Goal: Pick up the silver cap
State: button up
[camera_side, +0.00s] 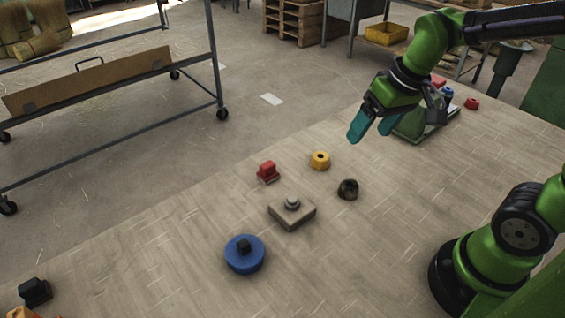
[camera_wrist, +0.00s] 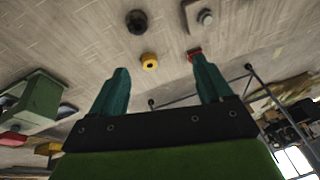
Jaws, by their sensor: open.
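The silver cap (camera_side: 292,202) is a small round grey piece on top of a beige square block (camera_side: 291,214) in the middle of the table. In the wrist view the silver cap (camera_wrist: 205,17) shows near the top edge, on its block (camera_wrist: 222,15). My gripper (camera_side: 371,130) is open and empty, with teal fingers apart, well above the table. It is up and to the right of the cap in the side view. In the wrist view the fingertips (camera_wrist: 161,62) point toward the tabletop, with the cap beyond them at the upper right.
Near the block are a red piece (camera_side: 267,172), a yellow ring (camera_side: 320,160), a dark round piece (camera_side: 348,189) and a blue disc (camera_side: 245,256) with a black knob. A green box (camera_side: 414,126) stands behind my gripper. A wheeled rack (camera_side: 100,85) is beyond the table.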

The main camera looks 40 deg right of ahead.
jog(key=w+d+f+n+g, duration=0.2)
jog(key=w+f+n+g, duration=0.1)
jog(key=w+f+n, duration=0.15)
jog(key=n+h, duration=0.1)
jog(key=n, duration=0.1)
send_over(348, 184)
jog(key=f, duration=1)
jog(key=shift+w, duration=0.4)
jog(key=f, duration=0.4)
jog(key=shift+s+f, duration=0.15)
jog(key=shift+s, duration=0.25)
jog(key=shift+f, duration=0.55)
jog(key=c, duration=1.1)
